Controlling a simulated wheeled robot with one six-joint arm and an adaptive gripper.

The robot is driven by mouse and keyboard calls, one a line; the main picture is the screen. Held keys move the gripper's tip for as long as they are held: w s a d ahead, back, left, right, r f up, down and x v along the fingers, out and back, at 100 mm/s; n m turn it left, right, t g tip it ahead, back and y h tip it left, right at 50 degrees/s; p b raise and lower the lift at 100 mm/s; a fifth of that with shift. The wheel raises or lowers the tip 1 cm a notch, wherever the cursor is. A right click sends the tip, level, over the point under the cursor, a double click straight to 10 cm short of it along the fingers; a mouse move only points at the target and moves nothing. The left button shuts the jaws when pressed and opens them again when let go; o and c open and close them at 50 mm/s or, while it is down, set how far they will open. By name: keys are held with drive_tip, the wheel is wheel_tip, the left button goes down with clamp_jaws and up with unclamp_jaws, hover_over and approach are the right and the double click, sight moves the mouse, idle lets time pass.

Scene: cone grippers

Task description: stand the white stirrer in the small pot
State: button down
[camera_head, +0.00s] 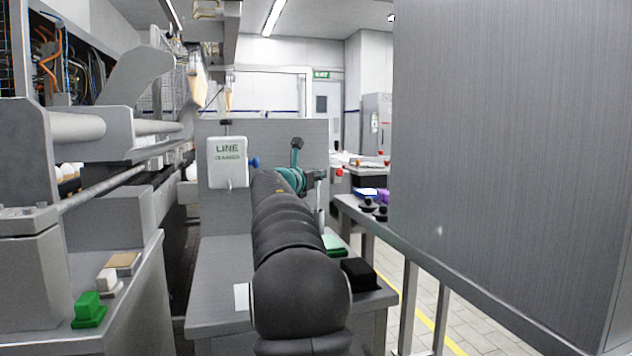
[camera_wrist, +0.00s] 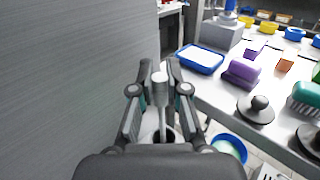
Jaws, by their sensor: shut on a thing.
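The white stirrer (camera_wrist: 160,92) is between the two fingers of my gripper (camera_wrist: 159,74) in the wrist view, with its wider pale end toward the fingertips. My gripper is shut on it. In the head view my gripper (camera_head: 316,178) is beyond my dark arm, and a thin pale upright piece just below it may be the stirrer. The stirrer's far end is hidden. I cannot pick out the small pot for certain in either view.
A large grey panel (camera_head: 510,150) fills the right. A table beside my gripper holds a blue-rimmed tray (camera_wrist: 201,59), a purple block (camera_wrist: 241,72) and a black knobbed piece (camera_wrist: 256,108). A blue-rimmed tub (camera_wrist: 230,147) is lower. A black box (camera_head: 358,273) sits on the bench.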

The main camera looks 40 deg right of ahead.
drive_tip(key=shift+f, duration=0.35)
drive_tip(key=c, duration=1.2)
unclamp_jaws()
drive_tip(key=shift+r, duration=0.1)
drive_tip(key=shift+r, duration=0.1)
drive_tip(key=shift+a, duration=0.15)
drive_tip(key=b+v, duration=0.1)
drive_tip(key=v, duration=1.1)
drive_tip(key=shift+r, duration=0.1)
